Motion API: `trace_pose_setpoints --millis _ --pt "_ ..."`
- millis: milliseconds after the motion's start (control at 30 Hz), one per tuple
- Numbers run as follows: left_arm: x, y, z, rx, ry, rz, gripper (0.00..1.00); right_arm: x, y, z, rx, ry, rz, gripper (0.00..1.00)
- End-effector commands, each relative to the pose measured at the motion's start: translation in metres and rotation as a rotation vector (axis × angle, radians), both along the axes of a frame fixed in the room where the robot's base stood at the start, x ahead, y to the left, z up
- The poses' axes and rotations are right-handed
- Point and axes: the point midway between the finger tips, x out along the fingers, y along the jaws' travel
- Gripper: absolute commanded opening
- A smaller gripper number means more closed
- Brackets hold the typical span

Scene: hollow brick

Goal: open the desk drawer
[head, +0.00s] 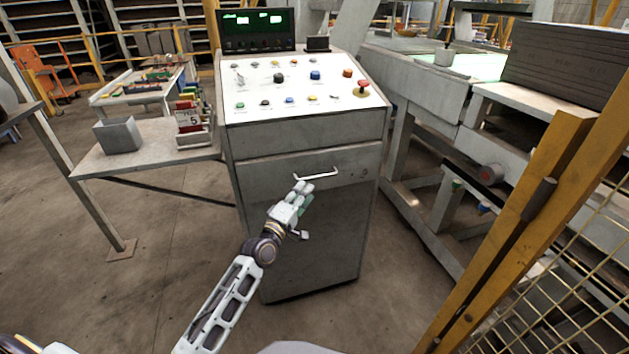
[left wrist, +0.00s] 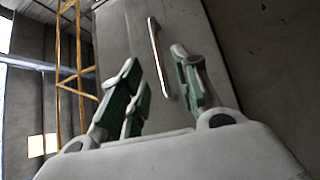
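The desk is a grey control console with a drawer (head: 262,173) below its sloped button panel. The drawer front looks flush with the cabinet. Its white bar handle (head: 318,176) sticks out near the middle of the drawer front, and it also shows in the left wrist view (left wrist: 157,55). My left gripper (head: 303,188) is just below and in front of the handle. In the left wrist view its green-padded fingers (left wrist: 163,85) are spread apart, with the handle ahead between their tips and nothing visibly held. My right gripper is in neither view.
A side shelf (head: 150,155) with a grey bin (head: 118,135) and a box of booklets (head: 193,125) stands left of the console. A yellow post and mesh fence (head: 545,210) stands at the right. The floor in front of the console is open.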

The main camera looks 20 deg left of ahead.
Motion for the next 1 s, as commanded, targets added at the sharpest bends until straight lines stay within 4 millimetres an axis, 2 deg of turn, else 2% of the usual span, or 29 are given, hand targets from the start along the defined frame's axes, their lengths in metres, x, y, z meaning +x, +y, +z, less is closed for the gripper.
trace_pose_setpoints --millis 367,800,1000 --pt "0.03 -0.006 0.005 -0.001 -0.002 0.0 0.32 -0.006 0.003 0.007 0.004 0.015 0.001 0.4" --pt "0.062 -0.013 0.008 -0.001 -0.001 0.0 0.32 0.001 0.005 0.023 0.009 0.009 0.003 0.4" --pt "0.07 -0.015 0.01 -0.001 -0.001 0.0 0.32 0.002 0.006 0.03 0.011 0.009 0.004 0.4"
